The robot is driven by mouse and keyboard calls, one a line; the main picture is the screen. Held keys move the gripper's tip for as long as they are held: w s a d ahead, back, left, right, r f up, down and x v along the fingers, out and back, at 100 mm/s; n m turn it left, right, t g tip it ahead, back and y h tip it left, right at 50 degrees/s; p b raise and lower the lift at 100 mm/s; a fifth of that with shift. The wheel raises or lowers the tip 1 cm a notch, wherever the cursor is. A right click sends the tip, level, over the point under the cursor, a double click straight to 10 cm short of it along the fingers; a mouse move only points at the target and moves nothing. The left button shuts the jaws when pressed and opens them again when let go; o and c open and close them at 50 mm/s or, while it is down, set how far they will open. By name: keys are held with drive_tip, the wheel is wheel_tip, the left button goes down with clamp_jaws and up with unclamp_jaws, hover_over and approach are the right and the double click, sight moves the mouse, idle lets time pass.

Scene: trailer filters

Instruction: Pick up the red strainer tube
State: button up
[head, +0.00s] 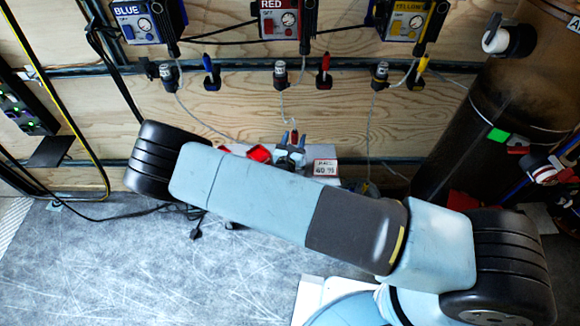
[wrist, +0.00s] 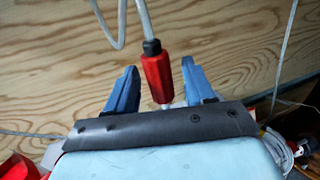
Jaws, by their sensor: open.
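The red strainer tube (wrist: 157,76) hangs from a pale hose through a black collar. In the wrist view it is between the two blue fingers of my gripper (wrist: 161,64), with a gap showing on each side. My gripper is open. In the head view the tube (head: 294,135) is a small red shape at my gripper (head: 293,139), just beyond my arm. The tube's lower end is partly hidden behind the gripper's dark front plate in the wrist view.
The plywood wall carries blue (head: 141,21), red (head: 287,19) and yellow (head: 409,20) labelled boxes. A dark cylinder (head: 480,125) stands at right. A red container (head: 258,153) and a white label marked 60 (head: 326,168) are near my gripper. Thin hoses hang down the wall.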

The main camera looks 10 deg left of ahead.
drive_tip(key=shift+w, duration=0.2)
clamp_jaws()
idle(0.4)
